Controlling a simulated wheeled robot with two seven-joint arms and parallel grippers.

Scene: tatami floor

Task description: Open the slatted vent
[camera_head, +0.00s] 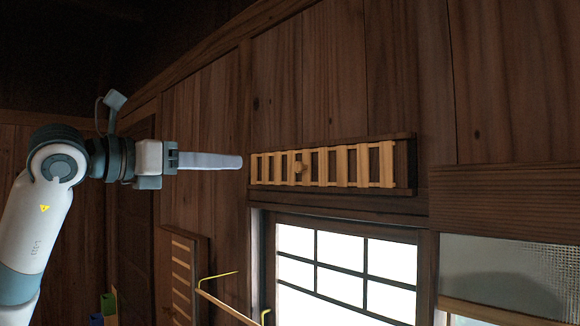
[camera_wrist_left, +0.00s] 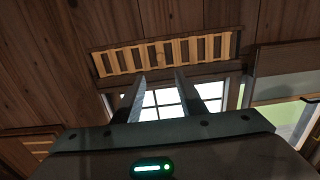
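The slatted vent (camera_head: 345,165) is a long, low wooden frame high on the plank wall, above the window. The vent also shows in the left wrist view (camera_wrist_left: 165,55), ahead of the fingers. My left gripper (camera_head: 240,162) is level with the vent, to the left of its left end in the head view, and holds nothing. In the left wrist view its two fingers (camera_wrist_left: 160,78) are apart. My right gripper is not in view.
A bright gridded window (camera_head: 345,268) lies below the vent. A slatted wooden panel (camera_head: 182,275) and a yellow bar (camera_head: 218,275) are at the lower left. A translucent pane (camera_head: 510,275) is at the right. The wall above the vent is bare.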

